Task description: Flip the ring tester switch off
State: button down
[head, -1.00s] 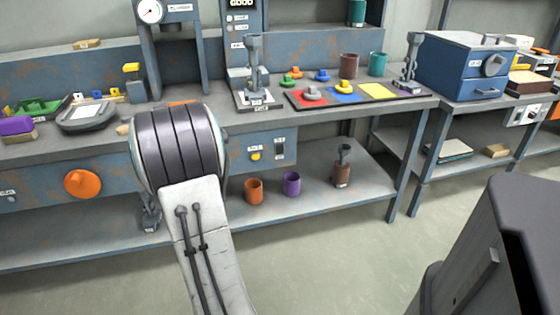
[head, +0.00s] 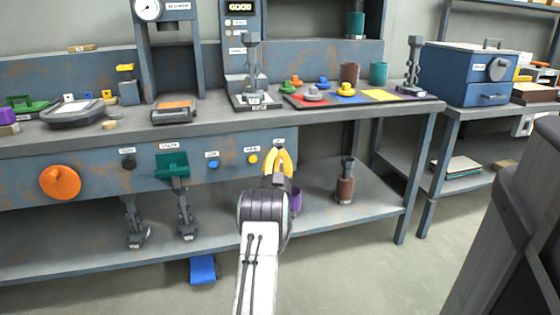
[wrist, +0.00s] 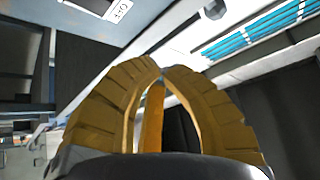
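My gripper (head: 279,153) is in front of the right end of the blue bench panel in the head view, just below a small white label (head: 279,141). The dark switch under that label is hidden behind my yellow fingers. In the wrist view the gripper's fingertips (wrist: 160,70) come together, with nothing clearly held between them. A white plate marked OFF (wrist: 118,9) shows at the top of the wrist view, beyond the fingertips. I cannot tell whether the fingers touch the switch or which way it is set.
An orange knob (head: 60,182), a green handle (head: 172,166), a blue button (head: 213,165) and a yellow button (head: 252,159) are on the same panel.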

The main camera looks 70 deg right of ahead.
jog(key=shift+m+g+h, duration=0.6)
jog(key=shift+g+h, duration=0.1)
jog(key=s+f, duration=0.1)
jog(key=s+f+b, duration=0.1)
jog(key=s+f, duration=0.1)
jog(key=s, duration=0.1)
jog(key=shift+s+d+f, duration=0.1)
jog(key=shift+d+f, duration=0.1)
jog(key=shift+d, duration=0.05)
jog(key=shift+d, duration=0.15)
